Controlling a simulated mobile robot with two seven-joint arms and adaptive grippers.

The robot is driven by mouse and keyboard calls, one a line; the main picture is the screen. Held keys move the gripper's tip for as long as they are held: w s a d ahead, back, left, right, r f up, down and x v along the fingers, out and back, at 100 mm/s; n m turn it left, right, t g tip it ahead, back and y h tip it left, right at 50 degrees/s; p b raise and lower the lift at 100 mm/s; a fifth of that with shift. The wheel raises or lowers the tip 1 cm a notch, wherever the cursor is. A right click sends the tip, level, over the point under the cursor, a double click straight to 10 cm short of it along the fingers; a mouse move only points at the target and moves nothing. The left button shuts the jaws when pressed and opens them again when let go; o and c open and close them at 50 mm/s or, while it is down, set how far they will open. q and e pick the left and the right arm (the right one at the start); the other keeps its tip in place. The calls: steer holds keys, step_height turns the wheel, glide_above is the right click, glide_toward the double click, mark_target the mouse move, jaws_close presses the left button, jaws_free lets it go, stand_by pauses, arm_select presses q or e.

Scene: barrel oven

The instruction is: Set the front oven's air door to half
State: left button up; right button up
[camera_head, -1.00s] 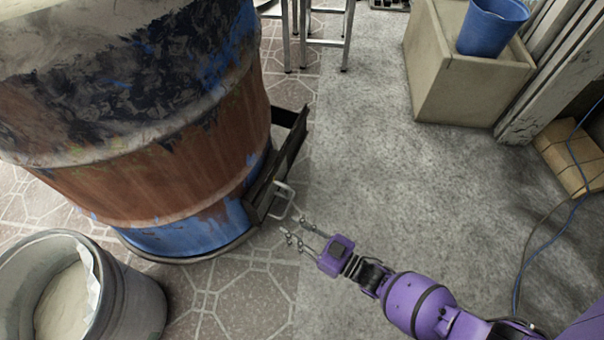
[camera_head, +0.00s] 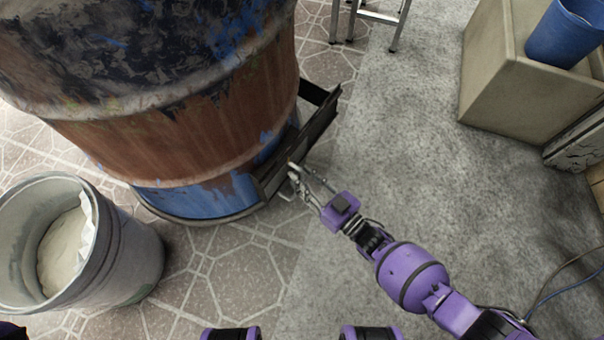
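The front oven is a rusty barrel (camera_head: 190,140) with peeling blue and black paint, filling the upper left of the head view. Its air door (camera_head: 300,150) is a dark metal slide in a frame low on the barrel's right side. A pale loop handle (camera_head: 290,184) is on the door's near end. My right gripper (camera_head: 301,178) is at this handle, its thin fingers spread apart and overlapping it in the picture. Whether they touch it I cannot tell. The fingers partly hide the handle. My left gripper is not in view.
A grey bucket (camera_head: 135,265) of pale powder stands left, near the barrel. A concrete planter (camera_head: 500,90) with a blue pot (camera_head: 566,35) is at the upper right. Metal stool legs (camera_head: 375,17) stand at the top. The grey floor right of the door is clear.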

steer(key=shift+w+a, duration=0.45)
steer(key=shift+w, duration=0.1)
jaws_close()
steer(key=shift+d, duration=0.1)
